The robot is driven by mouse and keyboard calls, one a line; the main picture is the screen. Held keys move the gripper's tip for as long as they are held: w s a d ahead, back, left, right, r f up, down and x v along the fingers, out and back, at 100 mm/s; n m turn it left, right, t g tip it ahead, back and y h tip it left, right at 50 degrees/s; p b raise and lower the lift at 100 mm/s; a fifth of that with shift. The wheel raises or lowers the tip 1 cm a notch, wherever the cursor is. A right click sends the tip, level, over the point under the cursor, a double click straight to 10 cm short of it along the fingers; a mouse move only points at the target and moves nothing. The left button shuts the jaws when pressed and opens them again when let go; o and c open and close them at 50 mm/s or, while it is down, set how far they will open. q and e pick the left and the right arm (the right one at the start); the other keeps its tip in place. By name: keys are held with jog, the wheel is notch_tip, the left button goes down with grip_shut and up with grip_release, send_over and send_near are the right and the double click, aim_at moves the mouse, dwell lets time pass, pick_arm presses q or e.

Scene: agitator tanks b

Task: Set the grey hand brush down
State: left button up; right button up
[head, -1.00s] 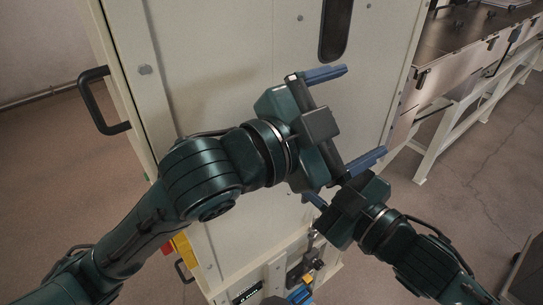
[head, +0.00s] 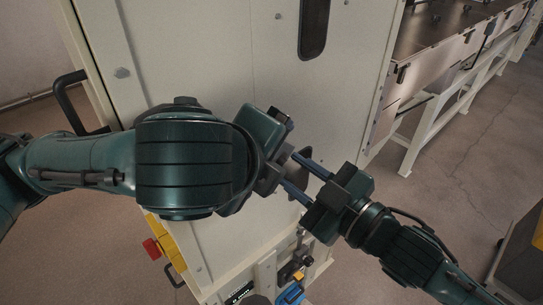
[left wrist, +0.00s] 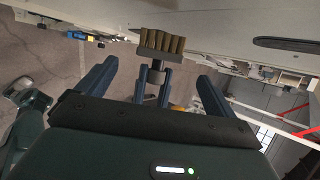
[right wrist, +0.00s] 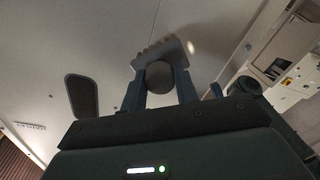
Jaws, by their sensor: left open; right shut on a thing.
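The grey hand brush shows in the left wrist view (left wrist: 161,45) as a block with tan bristles. It also shows in the right wrist view (right wrist: 160,50), bristles toward the top of the picture. My right gripper (head: 290,171) is shut on it, in front of the white cabinet; the fingers show on both sides of a dark rounded part in the right wrist view. My left gripper (left wrist: 158,82) is open and empty, its blue fingers wide apart, with the brush and right fingers seen between and beyond them.
The tall white cabinet (head: 190,60) stands close before both grippers, with a dark slot window (head: 314,28), a black handle (head: 75,100) and a red knob (head: 152,249). A dark-topped bench (head: 430,40) stands at right. Open floor (head: 455,150) lies between.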

aim_at(276, 159)
pick_arm(q)
jog(key=x, duration=0.8)
jog(key=shift+w+d+f, duration=0.1)
jog(key=shift+w+f, duration=0.1)
jog(key=shift+w, duration=0.05)
jog(key=shift+c, duration=0.3)
jog(key=c, duration=1.1)
pick_arm(e)
jog(key=o, duration=1)
jog(key=shift+c, duration=0.2)
